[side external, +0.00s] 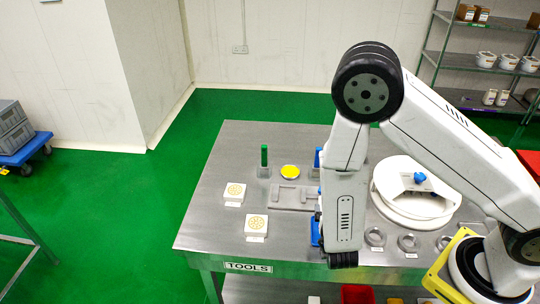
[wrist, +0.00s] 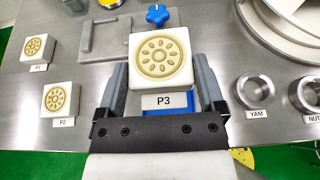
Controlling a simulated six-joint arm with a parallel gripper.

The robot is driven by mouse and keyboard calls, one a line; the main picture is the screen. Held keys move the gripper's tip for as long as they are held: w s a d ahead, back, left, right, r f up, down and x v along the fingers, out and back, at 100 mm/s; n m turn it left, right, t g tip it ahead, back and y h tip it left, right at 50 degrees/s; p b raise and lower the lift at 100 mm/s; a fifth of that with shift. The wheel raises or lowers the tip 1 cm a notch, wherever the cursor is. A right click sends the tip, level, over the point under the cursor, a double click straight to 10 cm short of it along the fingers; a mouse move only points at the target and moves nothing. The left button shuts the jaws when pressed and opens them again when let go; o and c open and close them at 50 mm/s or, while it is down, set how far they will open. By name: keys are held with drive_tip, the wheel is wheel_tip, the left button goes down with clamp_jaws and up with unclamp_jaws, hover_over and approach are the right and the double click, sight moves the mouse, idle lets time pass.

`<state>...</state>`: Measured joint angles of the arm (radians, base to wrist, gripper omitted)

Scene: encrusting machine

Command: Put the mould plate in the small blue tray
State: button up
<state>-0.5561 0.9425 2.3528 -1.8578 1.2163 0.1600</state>
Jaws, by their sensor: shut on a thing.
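In the wrist view a square white mould plate (wrist: 160,57) with a round cream pattern sits between the two fingers of my gripper (wrist: 162,72), which is shut on it. A white label P3 (wrist: 163,101) shows just below it. A strip of blue (wrist: 168,113), possibly the small blue tray, shows beneath the label. The plate and my gripper hide most of it, so I cannot tell whether the plate touches it. In the side view my forearm hides my gripper and the held plate; a blue edge (side external: 315,231) shows beside it.
Two more mould plates, P1 (wrist: 37,48) and P2 (wrist: 61,98), lie to the left. A grey flat fixture (wrist: 103,38) and blue star knob (wrist: 157,14) lie beyond. Metal rings (wrist: 254,91) and a white round housing (side external: 415,190) stand right. The table's front left is clear.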

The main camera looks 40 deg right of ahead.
drive_tip(key=shift+f, duration=2)
drive_tip(key=shift+f, duration=1.8)
drive_tip(key=shift+f, duration=0.15)
drive_tip(key=o, duration=1)
drive_tip(key=shift+o, duration=0.2)
drive_tip(key=shift+r, duration=0.2)
drive_tip(key=v, duration=1.2)
drive_tip(key=shift+f, duration=0.15)
